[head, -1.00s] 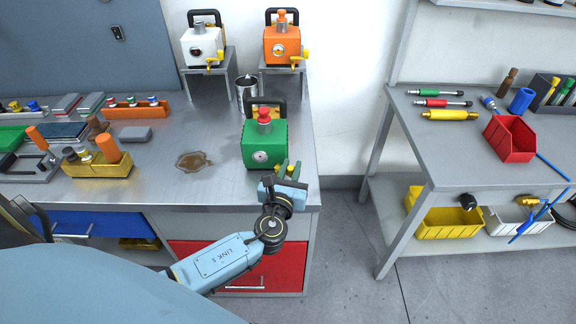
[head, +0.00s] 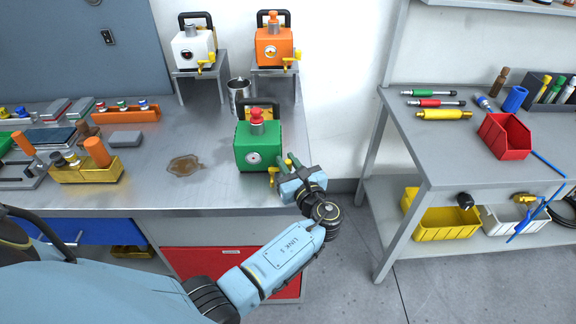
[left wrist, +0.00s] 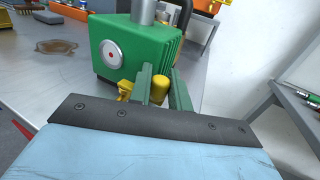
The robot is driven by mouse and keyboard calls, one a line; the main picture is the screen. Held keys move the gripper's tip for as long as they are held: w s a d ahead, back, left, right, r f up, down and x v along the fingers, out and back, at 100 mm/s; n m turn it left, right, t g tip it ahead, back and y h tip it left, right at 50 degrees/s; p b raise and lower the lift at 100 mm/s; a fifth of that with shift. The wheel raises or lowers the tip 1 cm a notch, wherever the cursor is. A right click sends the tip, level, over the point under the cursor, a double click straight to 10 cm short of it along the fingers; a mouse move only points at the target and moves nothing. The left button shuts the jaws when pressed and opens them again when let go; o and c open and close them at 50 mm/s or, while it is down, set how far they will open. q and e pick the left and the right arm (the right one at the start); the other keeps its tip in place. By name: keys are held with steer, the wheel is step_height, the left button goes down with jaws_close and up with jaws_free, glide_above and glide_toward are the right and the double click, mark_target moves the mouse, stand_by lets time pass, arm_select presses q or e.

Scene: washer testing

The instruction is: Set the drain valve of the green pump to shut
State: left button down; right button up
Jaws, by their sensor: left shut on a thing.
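The green pump (head: 258,150) stands near the right front corner of the metal bench, with a red knob on top and a round gauge on its front. Its yellow drain valve (head: 272,175) sits low at the right of its front and is partly hidden by my left gripper (head: 287,166). In the left wrist view, the green fingers of my left gripper (left wrist: 162,90) are on both sides of the valve's yellow handle (left wrist: 160,86), shut on it. The yellow valve body (left wrist: 124,90) shows just left of the fingers. My right gripper is not in view.
A white pump (head: 193,48) and an orange pump (head: 266,48) stand on raised stands behind. A metal can (head: 240,98) is behind the green pump. A brown puddle (head: 186,165) lies to its left. A second bench with a red bin (head: 505,135) is at the right.

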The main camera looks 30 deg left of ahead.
arm_select(q)
steer(key=shift+w+a+r, duration=0.1)
stand_by(0.3)
steer(key=c, duration=1.3)
jaws_free()
steer(key=shift+c, duration=0.2)
steer(key=v, duration=1.3)
steer(key=shift+d, duration=0.25)
